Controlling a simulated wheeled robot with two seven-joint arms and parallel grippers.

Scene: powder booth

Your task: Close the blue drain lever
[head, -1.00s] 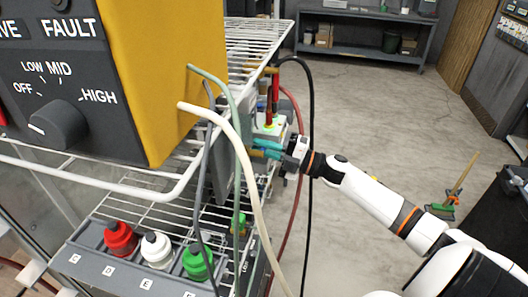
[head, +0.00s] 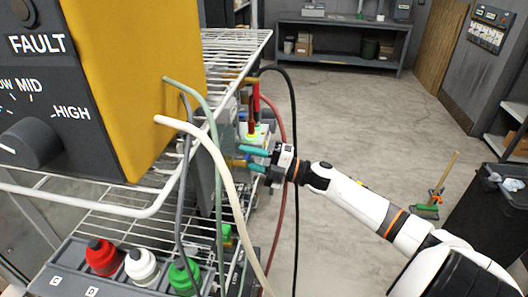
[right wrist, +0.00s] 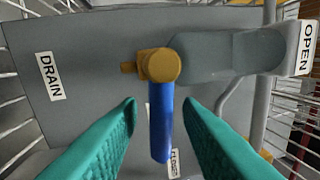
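The blue drain lever (right wrist: 160,120) hangs from a brass valve body (right wrist: 158,65) on a grey panel in the right wrist view. It points down in that picture. My right gripper (right wrist: 160,103) is open, with one teal finger on each side of the lever and a visible gap on both sides. A DRAIN label (right wrist: 50,76) is at the left and an OPEN label (right wrist: 306,48) at the right. Another label below the lever is partly hidden. In the head view my right gripper (head: 256,160) is beside the rack, and the lever is hard to make out there. My left gripper is out of view.
A wire rack (head: 110,190) carries a yellow-sided control box (head: 135,80). Pale, green and grey hoses (head: 222,165) hang in front of the rack. A black cable (head: 296,130) and a red hose hang near my right gripper. Open floor (head: 370,120) lies beyond.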

